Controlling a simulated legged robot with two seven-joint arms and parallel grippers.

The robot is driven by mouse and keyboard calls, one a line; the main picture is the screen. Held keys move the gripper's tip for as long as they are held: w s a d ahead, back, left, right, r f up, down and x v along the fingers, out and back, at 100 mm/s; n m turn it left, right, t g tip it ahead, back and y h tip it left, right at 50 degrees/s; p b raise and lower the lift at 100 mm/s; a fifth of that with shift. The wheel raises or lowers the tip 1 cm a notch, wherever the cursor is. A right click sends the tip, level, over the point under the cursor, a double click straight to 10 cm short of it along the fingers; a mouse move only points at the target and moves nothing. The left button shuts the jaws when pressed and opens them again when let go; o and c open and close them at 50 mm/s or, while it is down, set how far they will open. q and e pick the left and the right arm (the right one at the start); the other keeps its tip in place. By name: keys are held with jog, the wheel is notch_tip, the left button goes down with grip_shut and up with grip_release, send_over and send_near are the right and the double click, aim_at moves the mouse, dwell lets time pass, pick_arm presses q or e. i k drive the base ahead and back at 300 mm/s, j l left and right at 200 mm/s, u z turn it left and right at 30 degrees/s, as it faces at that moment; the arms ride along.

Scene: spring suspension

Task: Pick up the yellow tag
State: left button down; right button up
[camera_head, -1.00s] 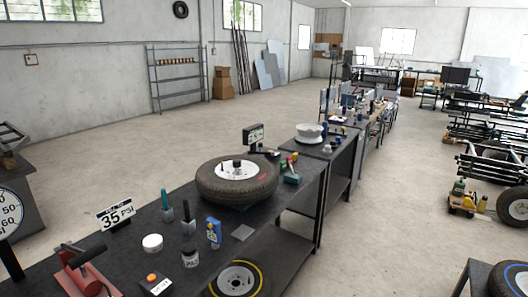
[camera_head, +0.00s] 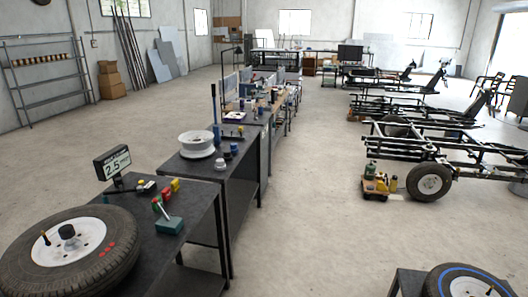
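I cannot make out a yellow tag for sure in the head view. A small yellow item (camera_head: 175,184) stands on the dark workbench (camera_head: 190,250), close to a red and green item (camera_head: 157,204) and a teal block with a lever (camera_head: 169,225). It is too small to tell whether it is a tag. Neither of my grippers is in view.
A tire on a white rim (camera_head: 112,235) lies at the lower left, with a "2.5" display (camera_head: 114,164) behind it. A white wheel rim (camera_head: 196,144) sits on the bench beyond. A yellow cart (camera_head: 379,187) stands by a wheeled frame (camera_head: 430,150). Open floor (camera_head: 310,220) lies right of the benches.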

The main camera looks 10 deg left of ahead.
aim_at(174, 184)
jog(key=i+u, duration=0.2)
jog(key=i, duration=0.35)
jog(key=i+l+u, duration=0.15)
jog(key=i, duration=0.4)
jog(key=i+l+u, duration=0.2)
jog(key=i, duration=0.35)
jog(key=l, duration=0.1)
